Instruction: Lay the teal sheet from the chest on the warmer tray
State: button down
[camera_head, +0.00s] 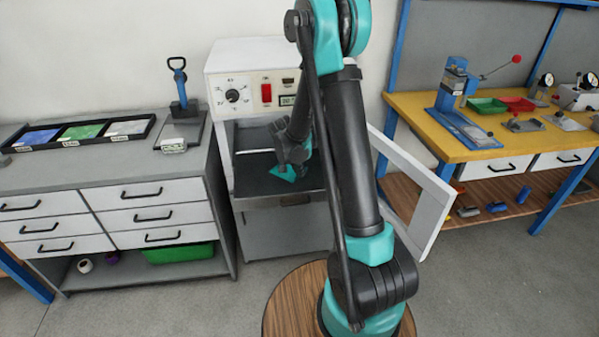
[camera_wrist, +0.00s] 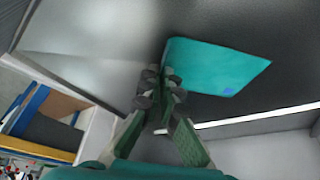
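The teal sheet (camera_wrist: 215,65) shows in the wrist view as a flat, four-sided piece with a small blue mark near one corner. In the head view only a small part of the sheet (camera_head: 283,174) shows, over the dark warmer tray (camera_head: 252,186). My gripper (camera_wrist: 161,77) is inside the warmer, with its fingertips close together at the sheet's near edge; it appears shut on that edge. In the head view my gripper (camera_head: 288,158) is partly hidden by my arm. I cannot tell whether the sheet touches the tray.
The white warmer (camera_head: 262,60) has its door (camera_head: 430,205) swung open to the right. The grey chest (camera_head: 120,215) at the left has its drawers shut and carries a black rack (camera_head: 60,150) of coloured sheets and a lever press (camera_head: 181,100). A yellow workbench (camera_head: 420,105) stands at the right.

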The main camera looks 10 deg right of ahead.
jog(key=shift+f, duration=0.1)
jog(key=c, duration=1.7)
grip_release()
jog(key=v, duration=1.2)
jog(key=s+d+n+y, duration=0.1)
jog(key=s+d+n, duration=0.1)
jog(key=s, duration=0.6)
jog(key=s+d+f+n+y, duration=0.1)
jog(key=s+n, duration=0.3)
jog(key=s, duration=0.5)
jog(key=s+d+f+n+t+y, duration=0.1)
jog(key=s+d+n, duration=0.2)
jog(key=s, duration=0.5)
jog(key=shift+s+d+f, duration=0.25)
jog(key=shift+s+d, duration=0.05)
jog(key=shift+d, duration=0.15)
